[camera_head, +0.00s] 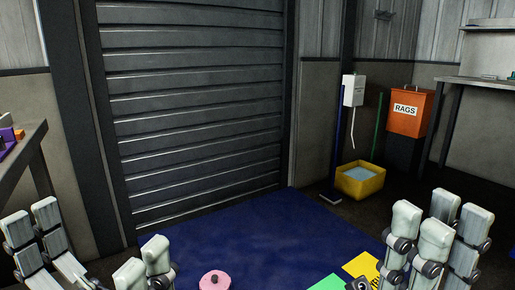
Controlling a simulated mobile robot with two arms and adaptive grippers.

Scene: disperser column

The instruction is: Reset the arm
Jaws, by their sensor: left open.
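My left gripper (88,246) is at the lower left of the head view. Its pale fingers are spread wide, open, with nothing between them. My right gripper (438,222) is at the lower right. Its pale fingers stand upright and much closer together. I see no object between them, but I cannot tell whether they are open or shut. Both grippers are cut off by the bottom edge, and the rest of both arms is out of view.
A pink round thing (214,281) with a dark knob, a green sheet (326,283) and a yellow sheet (362,267) show at the bottom. Beyond are a blue floor area (270,225), a roller door (190,100), a yellow bucket (360,181) and an orange RAGS bin (410,115).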

